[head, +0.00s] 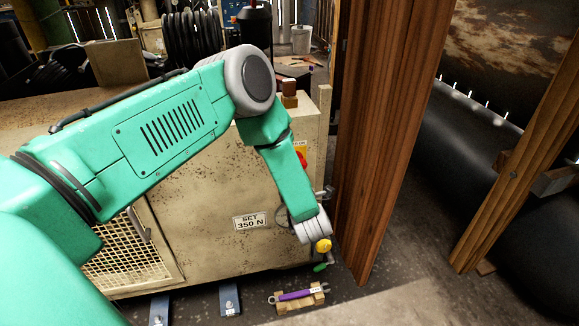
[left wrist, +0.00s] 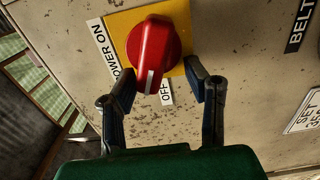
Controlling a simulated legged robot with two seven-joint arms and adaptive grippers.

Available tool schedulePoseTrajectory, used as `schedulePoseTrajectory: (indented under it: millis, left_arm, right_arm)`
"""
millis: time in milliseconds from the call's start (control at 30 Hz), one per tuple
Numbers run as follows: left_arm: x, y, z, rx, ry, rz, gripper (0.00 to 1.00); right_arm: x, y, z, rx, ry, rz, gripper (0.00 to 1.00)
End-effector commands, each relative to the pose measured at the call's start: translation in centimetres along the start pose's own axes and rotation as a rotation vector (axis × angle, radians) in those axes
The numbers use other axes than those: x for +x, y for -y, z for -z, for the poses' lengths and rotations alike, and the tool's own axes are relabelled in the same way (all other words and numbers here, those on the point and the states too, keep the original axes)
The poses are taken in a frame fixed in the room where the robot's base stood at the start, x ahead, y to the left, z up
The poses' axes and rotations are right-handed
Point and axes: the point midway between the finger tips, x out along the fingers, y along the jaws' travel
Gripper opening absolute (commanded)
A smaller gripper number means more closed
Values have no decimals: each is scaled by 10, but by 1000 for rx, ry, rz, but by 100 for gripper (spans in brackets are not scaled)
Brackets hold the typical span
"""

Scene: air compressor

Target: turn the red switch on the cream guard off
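The red switch (left wrist: 155,45) is a round knob with a raised grip on a yellow plate (left wrist: 117,22), on the speckled cream guard (left wrist: 260,90). The white line on its grip points down in the left wrist view, just left of the OFF label (left wrist: 167,91). The POWER ON label (left wrist: 103,48) runs along the plate's left side. My left gripper (left wrist: 160,80) is open, one finger on each side of the knob's lower part; I cannot tell whether they touch it. In the head view, my arm mostly hides the switch (head: 302,158). My right gripper is out of view.
The SET 350 N label (head: 250,221) is on the guard (head: 210,215). A brown wooden post (head: 383,130) stands close on the right. A purple tool (head: 296,295) lies on a wooden rest below.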

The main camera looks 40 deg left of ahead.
Motion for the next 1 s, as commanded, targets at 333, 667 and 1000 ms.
schedulePoseTrajectory:
  millis: [333,667,1000]
  left_arm:
    - [-35,2,0,5,0,3,40]
    - [-102,1,-3,3,4,2,40]
    - [-122,1,-3,2,1,-1,40]
  right_arm:
    - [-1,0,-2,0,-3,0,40]
    - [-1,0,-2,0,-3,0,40]
    - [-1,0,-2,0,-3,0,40]
